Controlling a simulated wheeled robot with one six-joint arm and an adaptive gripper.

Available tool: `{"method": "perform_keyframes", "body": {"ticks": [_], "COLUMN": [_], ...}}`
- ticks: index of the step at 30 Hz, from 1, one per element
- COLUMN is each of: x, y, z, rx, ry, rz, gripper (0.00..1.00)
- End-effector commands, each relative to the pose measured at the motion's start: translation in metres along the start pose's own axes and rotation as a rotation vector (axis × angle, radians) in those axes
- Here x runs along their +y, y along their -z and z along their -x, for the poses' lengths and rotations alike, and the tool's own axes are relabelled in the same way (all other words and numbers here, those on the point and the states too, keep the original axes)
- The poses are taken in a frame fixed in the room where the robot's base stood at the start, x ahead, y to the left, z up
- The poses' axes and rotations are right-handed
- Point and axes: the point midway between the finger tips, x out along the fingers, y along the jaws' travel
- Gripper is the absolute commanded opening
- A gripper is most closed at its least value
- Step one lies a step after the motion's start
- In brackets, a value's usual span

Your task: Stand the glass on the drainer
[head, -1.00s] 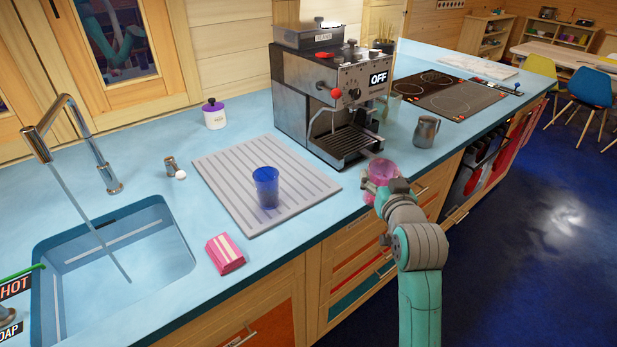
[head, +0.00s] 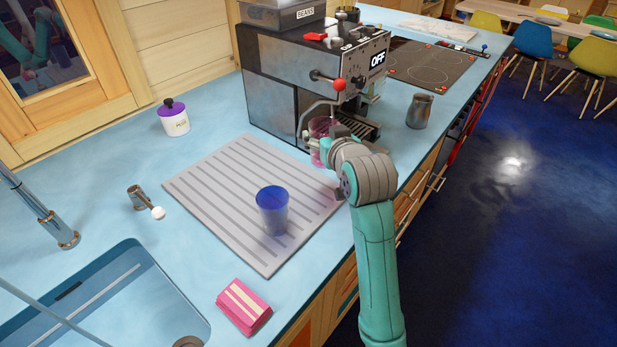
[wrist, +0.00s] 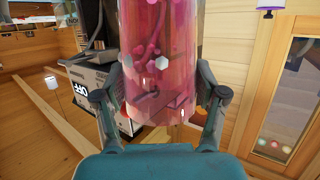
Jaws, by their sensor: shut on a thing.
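My gripper (wrist: 162,100) is shut on a pink see-through glass (wrist: 158,60), which fills the middle of the wrist view between the two fingers. In the head view the pink glass (head: 319,128) is partly hidden behind my wrist, in front of the coffee machine and by the drainer's right corner. The grey ribbed drainer (head: 205,190) lies flat on the blue counter. A blue glass (head: 272,212) stands upright on its front right part. I cannot tell the pink glass's exact height above the counter.
The coffee machine (head: 275,85) stands close behind my gripper. A metal jug (head: 419,110) is to its right. A pink sponge (head: 244,306), the sink (head: 110,300) and a purple-lidded pot (head: 173,118) surround the drainer. The drainer's left and back parts are bare.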

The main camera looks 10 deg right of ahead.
Motion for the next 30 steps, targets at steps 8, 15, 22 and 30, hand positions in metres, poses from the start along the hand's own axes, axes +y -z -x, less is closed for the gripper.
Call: {"method": "perform_keyframes", "body": {"ticks": [8, 15, 22, 30], "x": [0.0, 0.0, 0.0, 0.0], "y": [-0.045, -0.061, -0.089, -0.093], "z": [-0.013, -0.019, -0.027, -0.028], "rx": [-0.005, -0.003, -0.005, 0.0], "ry": [0.0, 0.0, 0.0, 0.0], "rz": [0.0, 0.0, 0.0, 0.0], "gripper": [0.23, 0.23, 0.23, 0.23]}}
